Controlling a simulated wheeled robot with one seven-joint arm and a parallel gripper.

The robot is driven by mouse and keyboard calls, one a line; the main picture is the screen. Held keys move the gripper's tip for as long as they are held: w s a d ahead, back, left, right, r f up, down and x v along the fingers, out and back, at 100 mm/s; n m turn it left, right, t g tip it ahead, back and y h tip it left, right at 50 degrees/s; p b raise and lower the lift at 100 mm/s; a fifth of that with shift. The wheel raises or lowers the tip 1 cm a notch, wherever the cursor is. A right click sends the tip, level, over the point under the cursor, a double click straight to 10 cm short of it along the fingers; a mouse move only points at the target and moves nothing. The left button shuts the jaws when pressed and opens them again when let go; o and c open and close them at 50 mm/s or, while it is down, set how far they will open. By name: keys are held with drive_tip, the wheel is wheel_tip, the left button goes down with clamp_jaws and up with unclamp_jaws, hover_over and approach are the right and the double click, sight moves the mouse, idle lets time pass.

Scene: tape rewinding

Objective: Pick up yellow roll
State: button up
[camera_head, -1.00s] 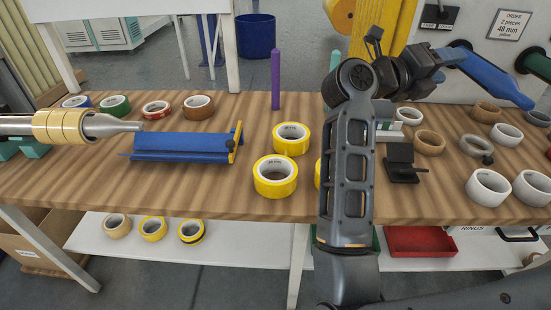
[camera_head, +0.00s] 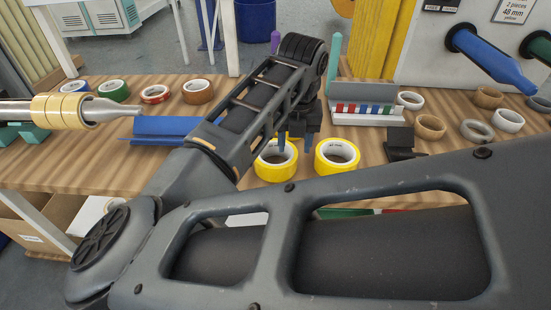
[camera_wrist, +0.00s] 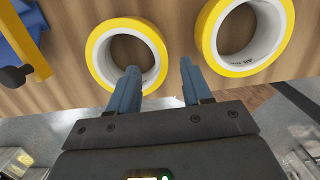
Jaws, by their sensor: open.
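Two yellow rolls lie flat on the wooden table. The left yellow roll (camera_head: 277,174) and the right yellow roll (camera_head: 337,169) stand side by side with a small gap in the head view. My gripper (camera_head: 295,146) points down at them, open and empty, its arm reaching across from the lower left. In the wrist view the left roll (camera_wrist: 97,60) shows one finger of my gripper (camera_wrist: 159,67) over its hole and the other finger outside its rim, towards the right roll (camera_wrist: 206,38). I cannot tell the fingers' exact height.
A blue dispenser (camera_head: 165,127) lies left, partly behind my arm. A black stand (camera_head: 399,143) is right of the rolls, with a rack of coloured pieces (camera_head: 362,112) behind. A blue spindle (camera_head: 493,62) juts from the back panel. Several other tape rolls line the table.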

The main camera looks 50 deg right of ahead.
sight(294, 153)
drive_tip(key=f, duration=0.3)
drive_tip(key=d+f, duration=0.1)
drive_tip(key=f, duration=0.1)
drive_tip(key=shift+w+f+p, duration=0.25)
drive_tip(key=shift+f+p, duration=0.1)
drive_tip(key=shift+p, duration=0.05)
drive_tip(key=shift+c, duration=0.2)
clamp_jaws()
